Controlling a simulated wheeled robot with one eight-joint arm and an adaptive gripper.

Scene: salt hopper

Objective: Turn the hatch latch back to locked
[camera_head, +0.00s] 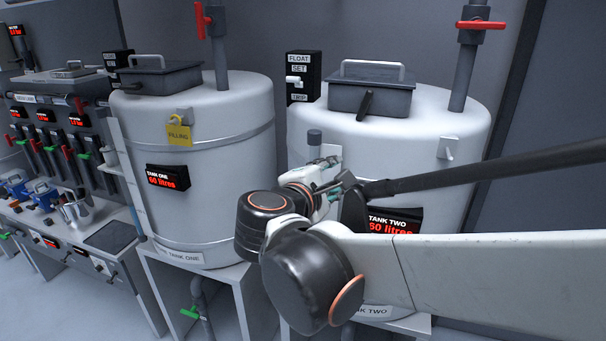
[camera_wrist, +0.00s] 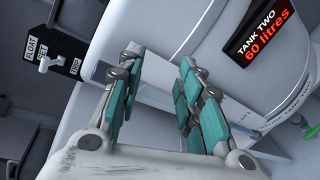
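Tank two's hatch (camera_head: 370,96) is a dark grey box lid with a light handle on top of the right tank. A short black latch lever (camera_head: 365,104) sits at its front, tilted; I cannot tell whether it is locked. The task does not name which hatch. My gripper (camera_head: 328,183) is in front of tank two, below its hatch and apart from the latch. In the wrist view my gripper (camera_wrist: 160,62) is open, with nothing between its teal-padded fingers.
Tank two (camera_head: 460,115) has a display (camera_head: 393,222) reading 60 litres and a red-handled pipe valve (camera_head: 481,25). A float switch box (camera_head: 303,78) stands left of its hatch. A bench (camera_head: 110,237) is at left.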

